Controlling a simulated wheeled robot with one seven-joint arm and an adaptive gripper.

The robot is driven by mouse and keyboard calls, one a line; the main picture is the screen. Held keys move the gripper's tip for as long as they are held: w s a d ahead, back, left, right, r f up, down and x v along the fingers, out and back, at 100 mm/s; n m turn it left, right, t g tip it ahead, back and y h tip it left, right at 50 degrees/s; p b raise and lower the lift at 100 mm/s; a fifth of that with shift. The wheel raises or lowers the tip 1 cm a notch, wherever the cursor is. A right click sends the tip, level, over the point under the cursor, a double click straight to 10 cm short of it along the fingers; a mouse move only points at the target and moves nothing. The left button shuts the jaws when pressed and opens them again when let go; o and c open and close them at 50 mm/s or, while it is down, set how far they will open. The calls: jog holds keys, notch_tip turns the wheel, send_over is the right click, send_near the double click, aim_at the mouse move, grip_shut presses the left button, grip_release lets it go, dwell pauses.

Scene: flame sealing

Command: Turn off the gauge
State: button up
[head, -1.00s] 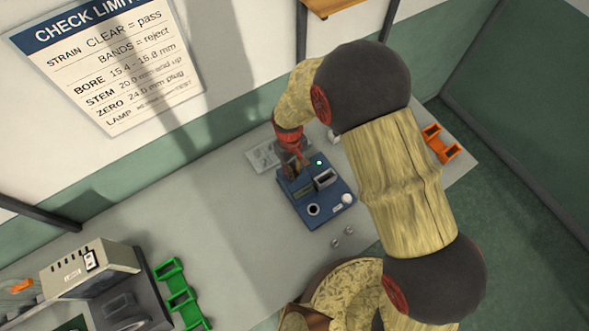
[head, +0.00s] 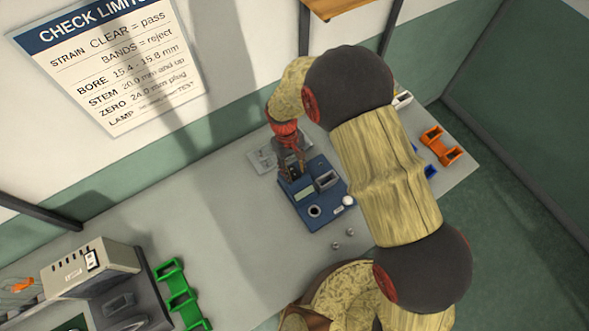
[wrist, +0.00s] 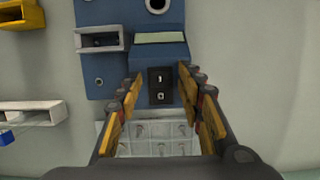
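The gauge is a blue box (head: 298,213) on the bench, with a small pale display (wrist: 160,38). A black rocker switch (wrist: 161,85) marked I and O sits on its face below the display in the wrist view. My gripper (wrist: 160,79) is open, with one finger on each side of the switch and nothing held between them. Whether the fingertips touch the gauge cannot be told.
A white ball (head: 348,201) and small metal pieces (head: 342,238) are near the gauge. An orange holder (head: 441,145) stands right, green holders (head: 179,300) left. Bare bench (head: 200,220) lies left of the gauge.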

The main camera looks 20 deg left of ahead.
aim_at(290, 168)
jog(key=shift+r, duration=0.1)
jog(key=v, duration=1.1)
jog(key=shift+r, duration=0.4)
jog(key=shift+w, duration=0.1)
